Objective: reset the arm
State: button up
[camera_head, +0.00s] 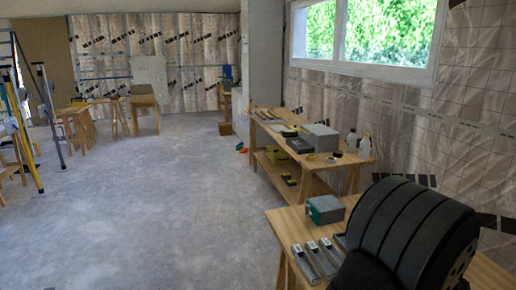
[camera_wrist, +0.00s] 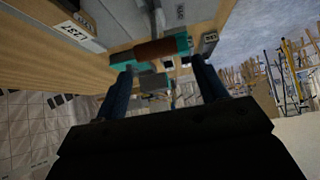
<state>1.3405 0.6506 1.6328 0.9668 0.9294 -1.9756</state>
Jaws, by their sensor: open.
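In the wrist view my gripper (camera_wrist: 161,66) shows two dark fingers spread apart, with nothing held between them. A brown bar with teal ends (camera_wrist: 160,48) lies just beyond the fingertips; I cannot tell whether they touch it. In the head view a large black ribbed part of my own arm fills the lower right, and my gripper's fingers do not show there.
A near wooden bench (camera_head: 287,218) holds a teal and grey box (camera_head: 325,209) and several metal tools (camera_head: 316,259). A second bench (camera_head: 262,126) behind carries a grey case (camera_head: 320,137) and bottles (camera_head: 364,146). Ladders (camera_head: 48,110) stand left. The concrete floor (camera_head: 150,210) is largely clear.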

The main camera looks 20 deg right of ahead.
jog(key=x, duration=0.6)
dwell(0.3)
